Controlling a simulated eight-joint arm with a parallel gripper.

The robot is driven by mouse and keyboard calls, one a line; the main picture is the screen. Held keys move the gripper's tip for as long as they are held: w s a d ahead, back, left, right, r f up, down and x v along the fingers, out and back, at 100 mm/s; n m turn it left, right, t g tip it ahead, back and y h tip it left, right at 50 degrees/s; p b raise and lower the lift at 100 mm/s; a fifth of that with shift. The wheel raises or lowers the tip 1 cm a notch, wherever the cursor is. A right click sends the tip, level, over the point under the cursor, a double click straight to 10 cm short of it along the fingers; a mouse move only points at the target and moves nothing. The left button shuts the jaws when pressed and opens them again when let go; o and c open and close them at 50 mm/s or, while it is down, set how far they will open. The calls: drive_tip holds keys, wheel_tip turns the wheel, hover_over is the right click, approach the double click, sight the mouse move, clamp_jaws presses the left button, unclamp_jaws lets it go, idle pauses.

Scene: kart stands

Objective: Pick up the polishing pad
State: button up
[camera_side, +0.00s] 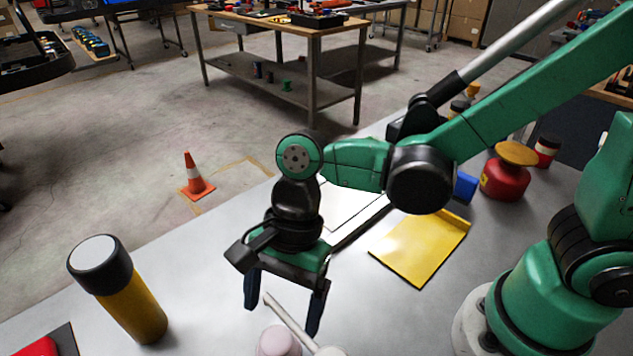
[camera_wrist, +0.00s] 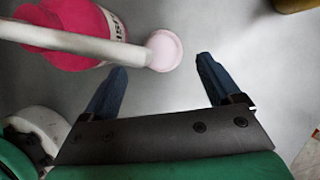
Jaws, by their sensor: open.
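A pale pink round piece (camera_side: 279,341) with a flat top, which looks like the polishing pad, sits at the bottom edge of the side view. In the wrist view the pink disc (camera_wrist: 166,48) lies between and just beyond my fingertips. My gripper (camera_side: 282,320) points down above the grey table, open, with nothing between its fingers. Its two dark blue fingers also show in the wrist view (camera_wrist: 162,64). A white rod (camera_wrist: 70,40) runs to the disc's left side there; I cannot tell whether they touch.
A yellow bottle with a black cap (camera_side: 132,305) stands left. A yellow folder (camera_side: 421,250) lies right; a red pot with an orange top (camera_side: 505,178) stands farther back.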

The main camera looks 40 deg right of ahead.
sight(277, 337)
drive_tip(key=shift+x, duration=2.25)
clamp_jaws()
